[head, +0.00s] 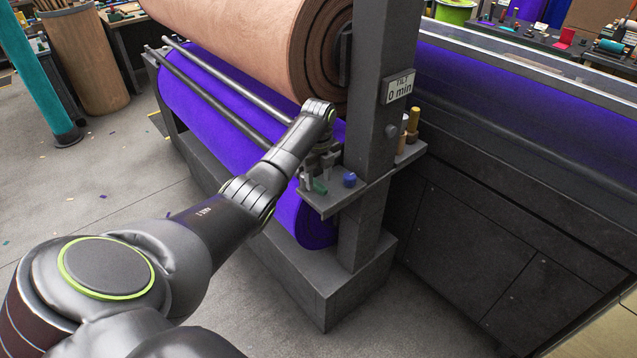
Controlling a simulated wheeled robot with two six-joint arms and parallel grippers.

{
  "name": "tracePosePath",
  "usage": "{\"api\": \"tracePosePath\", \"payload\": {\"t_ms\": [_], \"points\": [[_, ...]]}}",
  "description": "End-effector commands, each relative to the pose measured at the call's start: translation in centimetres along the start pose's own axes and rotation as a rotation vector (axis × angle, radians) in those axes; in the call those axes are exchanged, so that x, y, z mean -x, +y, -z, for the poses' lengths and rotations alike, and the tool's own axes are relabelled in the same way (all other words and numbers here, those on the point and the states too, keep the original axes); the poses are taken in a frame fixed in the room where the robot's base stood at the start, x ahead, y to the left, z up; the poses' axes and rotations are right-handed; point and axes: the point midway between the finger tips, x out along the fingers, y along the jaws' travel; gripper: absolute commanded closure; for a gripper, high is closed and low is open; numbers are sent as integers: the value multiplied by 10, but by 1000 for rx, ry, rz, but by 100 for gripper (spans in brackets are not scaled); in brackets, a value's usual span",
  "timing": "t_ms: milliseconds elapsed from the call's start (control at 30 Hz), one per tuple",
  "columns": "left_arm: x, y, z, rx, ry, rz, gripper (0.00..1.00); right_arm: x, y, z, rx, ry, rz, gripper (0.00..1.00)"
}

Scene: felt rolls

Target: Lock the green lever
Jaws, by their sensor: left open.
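The green lever (320,187) is a small green-tipped part on the grey shelf (325,207) fixed to the machine's upright post. My left gripper (306,184) is open at the shelf, with its fingers pointing down beside the green lever. The wrist hides part of the shelf's back, and I cannot tell whether a finger touches the lever. A blue knob (349,180) sits on the same shelf, just right of the green lever. My right gripper is not in view.
A brown felt roll (240,40) and a purple felt roll (225,110) lie behind the arm, with dark bars between them. The grey post (375,110) carries a "0 min" sign (399,87). Small bottles (412,125) stand right of the post. Floor at left is mostly clear.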

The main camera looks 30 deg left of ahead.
Motion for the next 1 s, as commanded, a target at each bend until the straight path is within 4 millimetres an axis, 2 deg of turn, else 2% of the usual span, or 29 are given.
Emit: {"api": "tracePosePath", "payload": {"t_ms": [367, 433, 700, 1000], "points": [[92, -1, -1, -2, -3, 6, 55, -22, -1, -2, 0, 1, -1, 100], [110, 0, 0, -1, 0, -1, 55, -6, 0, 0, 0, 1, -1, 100], [139, 0, 0, -2, 1, -1, 55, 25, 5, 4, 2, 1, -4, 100], [152, 0, 0, -2, 1, -1, 55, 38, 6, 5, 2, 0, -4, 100]]}}
